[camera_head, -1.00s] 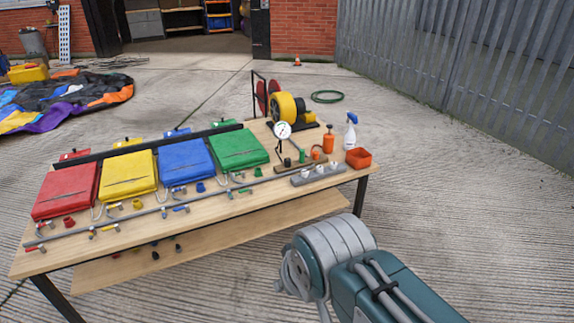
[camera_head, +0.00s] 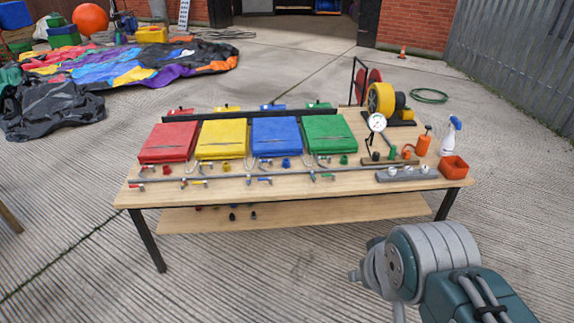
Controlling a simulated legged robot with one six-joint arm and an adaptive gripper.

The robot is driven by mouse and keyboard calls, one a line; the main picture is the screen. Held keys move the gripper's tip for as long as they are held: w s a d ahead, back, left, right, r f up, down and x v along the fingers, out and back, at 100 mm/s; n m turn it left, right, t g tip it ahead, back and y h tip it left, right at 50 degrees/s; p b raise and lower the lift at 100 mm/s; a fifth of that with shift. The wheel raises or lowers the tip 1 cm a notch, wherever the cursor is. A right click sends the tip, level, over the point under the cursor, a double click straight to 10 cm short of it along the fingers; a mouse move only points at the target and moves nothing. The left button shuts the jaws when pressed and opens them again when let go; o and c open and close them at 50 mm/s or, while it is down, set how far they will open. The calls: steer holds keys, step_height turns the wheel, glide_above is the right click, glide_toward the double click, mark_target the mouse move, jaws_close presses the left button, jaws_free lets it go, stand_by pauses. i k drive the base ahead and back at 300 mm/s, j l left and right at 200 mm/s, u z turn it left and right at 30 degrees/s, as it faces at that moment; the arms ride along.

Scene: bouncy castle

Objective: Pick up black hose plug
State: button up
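A small black piece (camera_head: 376,156), which may be the black hose plug, sits on the wooden table (camera_head: 330,187) just below the pressure gauge (camera_head: 377,122). Two more small dark pieces (camera_head: 232,217) are low by the under-shelf (camera_head: 300,214). My arm's teal and grey links show at the lower right, in front of the table. My gripper is out of the picture.
Red, yellow, blue and green folded pads (camera_head: 276,142) line the table, with a pipe (camera_head: 210,178) along the front. The concrete in front is clear.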

mark_target(375, 155)
steer(key=i+l, duration=0.7)
steer(key=i, duration=0.15)
steer(key=i+l, duration=0.65)
steer(key=i, duration=0.15)
steer(key=i+l, duration=0.7)
steer(key=i, duration=0.15)
